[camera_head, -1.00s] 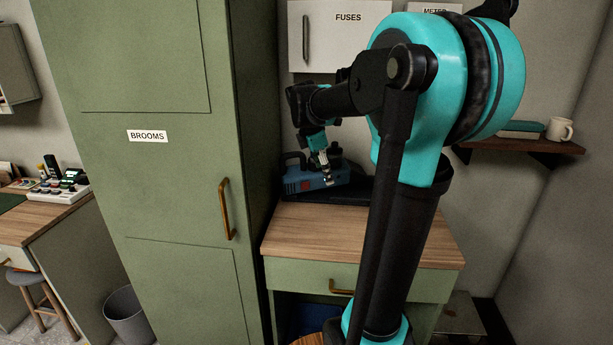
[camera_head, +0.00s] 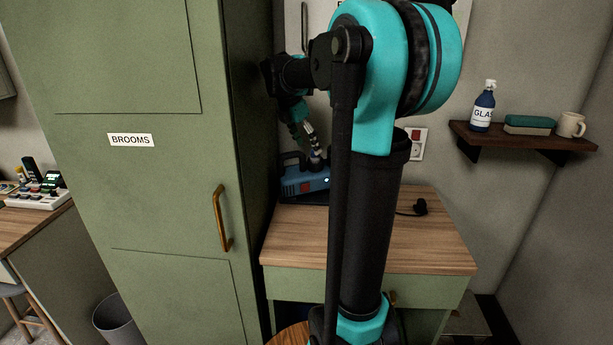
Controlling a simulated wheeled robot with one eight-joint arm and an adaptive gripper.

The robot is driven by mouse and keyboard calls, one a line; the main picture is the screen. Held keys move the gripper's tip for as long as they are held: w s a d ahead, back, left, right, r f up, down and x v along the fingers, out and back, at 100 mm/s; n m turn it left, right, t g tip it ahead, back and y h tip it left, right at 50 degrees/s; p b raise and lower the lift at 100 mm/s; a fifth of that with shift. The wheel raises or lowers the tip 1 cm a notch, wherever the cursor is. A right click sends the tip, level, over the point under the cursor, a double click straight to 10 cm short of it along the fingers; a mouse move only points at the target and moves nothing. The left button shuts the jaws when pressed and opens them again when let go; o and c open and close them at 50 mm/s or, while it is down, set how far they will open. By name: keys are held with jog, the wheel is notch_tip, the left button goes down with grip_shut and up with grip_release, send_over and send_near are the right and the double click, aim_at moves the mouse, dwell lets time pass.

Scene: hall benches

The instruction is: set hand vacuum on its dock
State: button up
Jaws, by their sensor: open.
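The hand vacuum appears to be the blue body with a dark handle and a small red mark (camera_head: 303,184), at the back left of the wood-topped bench (camera_head: 425,245), beside the green cabinet. A dark, low base shows under it (camera_head: 312,200), perhaps the dock; my arm hides its right part. Whether the vacuum is seated on it, I cannot tell. My gripper (camera_head: 316,158) points down at the vacuum's top right, its fingertips very close to it or touching. The gripper is open and small in this view.
The tall green cabinet labelled BROOMS (camera_head: 160,200) stands close on the left. A black plug-like piece with a cord (camera_head: 415,207) lies on the bench. A wall shelf (camera_head: 520,138) at right holds a blue bottle (camera_head: 483,108), a green-topped block and a mug. The bench's right front is clear.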

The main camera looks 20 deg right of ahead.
aim_at(311, 156)
jog(key=x, duration=0.6)
jog(key=shift+a+f, duration=0.1)
jog(key=shift+f, duration=0.35)
jog(key=shift+c, duration=0.2)
grip_shut()
